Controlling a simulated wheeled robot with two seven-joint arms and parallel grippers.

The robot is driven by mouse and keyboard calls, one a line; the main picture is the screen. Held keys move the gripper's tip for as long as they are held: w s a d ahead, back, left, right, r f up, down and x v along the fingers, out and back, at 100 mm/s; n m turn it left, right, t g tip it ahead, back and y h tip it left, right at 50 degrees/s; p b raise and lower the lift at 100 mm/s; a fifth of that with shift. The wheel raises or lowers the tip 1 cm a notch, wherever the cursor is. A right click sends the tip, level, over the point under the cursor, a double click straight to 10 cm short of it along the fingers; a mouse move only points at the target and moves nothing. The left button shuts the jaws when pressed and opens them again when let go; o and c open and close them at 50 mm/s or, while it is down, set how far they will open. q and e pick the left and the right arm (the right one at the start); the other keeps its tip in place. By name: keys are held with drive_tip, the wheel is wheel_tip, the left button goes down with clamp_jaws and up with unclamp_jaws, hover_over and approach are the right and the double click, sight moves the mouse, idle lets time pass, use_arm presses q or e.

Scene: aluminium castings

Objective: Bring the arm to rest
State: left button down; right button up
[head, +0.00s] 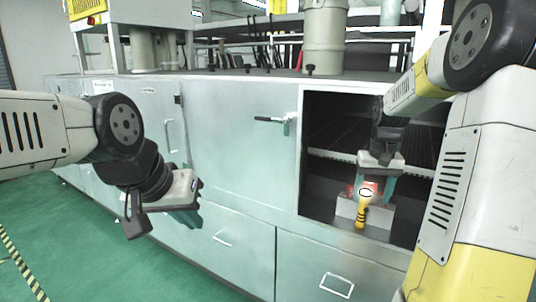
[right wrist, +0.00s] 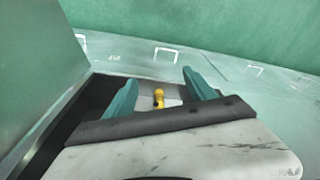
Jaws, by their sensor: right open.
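My right gripper (head: 370,190) is at the mouth of an open cabinet compartment (head: 315,200), its teal fingers spread. A yellow-handled thing (head: 361,216) with a reddish and white top shows between and just below the fingers. It sits at a light grey block or holder (head: 380,226) in the compartment. In the right wrist view the two fingers (right wrist: 160,78) stand wide apart, with the yellow part (right wrist: 158,98) visible between them; I cannot tell whether they touch anything. My left gripper (head: 186,214) hangs in front of the closed cabinet fronts; its finger gap is not clear.
The cabinet's frame and a wire shelf (head: 350,157) lie close around my right gripper. A door handle (head: 270,120) sticks out to its left. A large grey canister (head: 324,40) stands on the worktop. The green floor (head: 80,240) at lower left is clear.

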drive_tip(key=s+a+r+n+t+y, duration=0.1)
drive_tip(key=s+a+r+t, duration=0.1)
drive_tip(key=s+a+r, duration=0.2)
drive_tip(key=s+a+r+n+t+y, duration=0.1)
drive_tip(key=s+a+r+t, duration=0.1)
drive_tip(key=s+a, duration=0.8)
drive_tip(key=s+r, duration=0.1)
drive_tip(key=s, duration=0.6)
drive_tip(key=shift+a+r, duration=0.35)
